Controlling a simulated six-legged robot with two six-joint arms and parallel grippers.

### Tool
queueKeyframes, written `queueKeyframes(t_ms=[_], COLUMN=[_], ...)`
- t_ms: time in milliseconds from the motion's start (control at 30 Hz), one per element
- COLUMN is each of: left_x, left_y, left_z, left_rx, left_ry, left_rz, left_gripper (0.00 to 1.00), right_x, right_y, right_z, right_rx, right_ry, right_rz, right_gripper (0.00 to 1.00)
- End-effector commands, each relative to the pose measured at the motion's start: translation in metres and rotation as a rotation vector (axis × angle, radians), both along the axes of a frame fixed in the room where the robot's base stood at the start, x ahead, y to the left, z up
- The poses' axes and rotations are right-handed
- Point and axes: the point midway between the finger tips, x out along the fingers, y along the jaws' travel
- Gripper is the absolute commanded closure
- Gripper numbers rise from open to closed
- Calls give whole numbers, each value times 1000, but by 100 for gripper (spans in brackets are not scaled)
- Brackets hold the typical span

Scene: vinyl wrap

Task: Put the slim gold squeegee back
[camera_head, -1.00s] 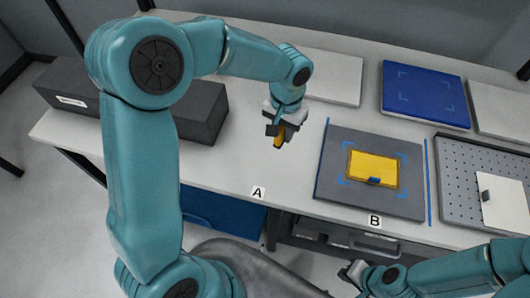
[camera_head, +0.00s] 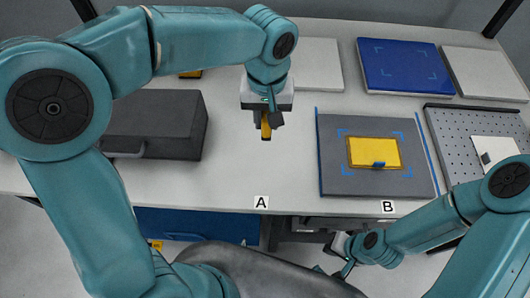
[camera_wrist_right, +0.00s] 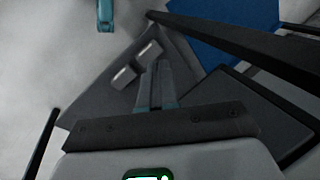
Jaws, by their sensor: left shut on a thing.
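The slim gold squeegee (camera_head: 266,130) shows as a narrow gold piece pointing down from my left gripper (camera_head: 265,122). My left gripper is shut on it, above the bare pale bench (camera_head: 290,175) between the dark box and the grey mat. The jaws hide part of the squeegee. My right gripper (camera_head: 344,250) is low at the bench's front edge, below label B, with nothing seen in it. In the right wrist view its fingers (camera_wrist_right: 157,75) look closed together.
A dark box (camera_head: 150,135) lies to the left. The grey mat (camera_head: 335,180) bears a yellow sheet (camera_head: 373,152) with a blue piece on it. A blue panel (camera_head: 405,60) lies behind, and a perforated board (camera_head: 450,135) with a white card is at right.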

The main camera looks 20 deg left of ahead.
Motion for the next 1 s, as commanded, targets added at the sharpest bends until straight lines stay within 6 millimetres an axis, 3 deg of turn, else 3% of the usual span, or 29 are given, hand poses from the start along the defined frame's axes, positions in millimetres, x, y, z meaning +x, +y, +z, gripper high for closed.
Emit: queueKeyframes(t_ms=[100,300,733,1000], left_x=[-3,-3,-1,0], left_y=[-2,-2,1,2], left_z=[-38,-84,-139,-142], left_rx=[2,1,1,0], left_ry=[7,2,1,-2], left_rz=[-2,-4,-3,-2], left_gripper=[99,99,99,99], right_x=[0,0,0,0], right_y=[0,0,0,0], right_z=[-1,-1,-1,-1], right_rx=[0,0,0,0], right_ry=[0,0,0,0], right_rz=[-1,-1,-1,0], right_gripper=[100,100,100,100])
